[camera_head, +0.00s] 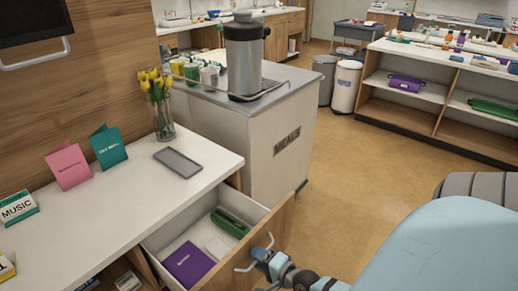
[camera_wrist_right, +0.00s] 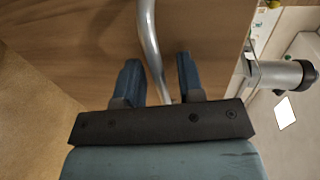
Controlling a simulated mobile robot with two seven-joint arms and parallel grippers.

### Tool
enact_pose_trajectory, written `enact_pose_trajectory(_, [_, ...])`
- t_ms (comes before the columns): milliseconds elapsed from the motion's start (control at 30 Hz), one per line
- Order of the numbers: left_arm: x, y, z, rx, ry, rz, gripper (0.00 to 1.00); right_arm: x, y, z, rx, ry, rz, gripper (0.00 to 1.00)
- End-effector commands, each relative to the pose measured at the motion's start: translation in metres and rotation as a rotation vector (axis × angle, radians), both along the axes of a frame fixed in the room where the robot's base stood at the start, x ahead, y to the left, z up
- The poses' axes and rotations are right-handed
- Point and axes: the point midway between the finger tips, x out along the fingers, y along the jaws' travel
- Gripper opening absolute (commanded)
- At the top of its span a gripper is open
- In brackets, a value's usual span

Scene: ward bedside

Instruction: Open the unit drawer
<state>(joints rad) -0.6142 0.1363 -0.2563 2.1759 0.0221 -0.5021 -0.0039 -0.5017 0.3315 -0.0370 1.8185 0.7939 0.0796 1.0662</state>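The unit drawer (camera_head: 162,238) is pulled out from under the white-topped bedside unit (camera_head: 205,155). Its wooden front (camera_head: 285,228) faces my right gripper (camera_head: 264,258). Inside lie a purple booklet (camera_head: 188,264), a green case (camera_head: 230,222) and a small white item (camera_head: 217,246). The drawer's silver bar handle (camera_wrist_right: 147,35) runs between the two blue fingers of my right gripper (camera_wrist_right: 158,80) in the right wrist view. The fingers stand apart with gaps beside the bar, so the gripper is open around the handle. My left gripper is not in view.
On the unit top stand a vase of yellow flowers (camera_head: 160,115), a pink card (camera_head: 69,166), a green card (camera_head: 108,147) and a grey phone-like slab (camera_head: 178,162). A meals cart (camera_head: 280,145) stands behind the drawer. Brown floor to the right is clear.

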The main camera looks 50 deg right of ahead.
Motion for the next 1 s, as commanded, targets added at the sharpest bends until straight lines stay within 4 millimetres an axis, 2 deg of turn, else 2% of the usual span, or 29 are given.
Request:
enact_pose_trajectory(167, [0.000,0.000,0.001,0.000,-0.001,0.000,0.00,-0.001,0.000,0.000,0.000,0.000,0.000,0.35])
enact_pose_trajectory(267, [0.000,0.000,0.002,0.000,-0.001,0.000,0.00,-0.009,-0.001,0.001,-0.001,0.003,0.000,0.35])
enact_pose_trajectory(367, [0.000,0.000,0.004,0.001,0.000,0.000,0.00,-0.025,-0.002,0.005,-0.001,0.003,0.001,0.35])
enact_pose_trajectory(700, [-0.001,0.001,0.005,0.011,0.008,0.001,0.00,-0.100,-0.008,0.021,-0.002,0.004,0.002,0.35])
enact_pose_trajectory(833, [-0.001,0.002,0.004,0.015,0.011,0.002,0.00,-0.120,-0.009,0.025,-0.001,0.004,0.001,0.35])
enact_pose_trajectory(1000, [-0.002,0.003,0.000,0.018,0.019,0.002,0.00,-0.133,-0.010,0.028,0.000,0.001,0.001,0.35])
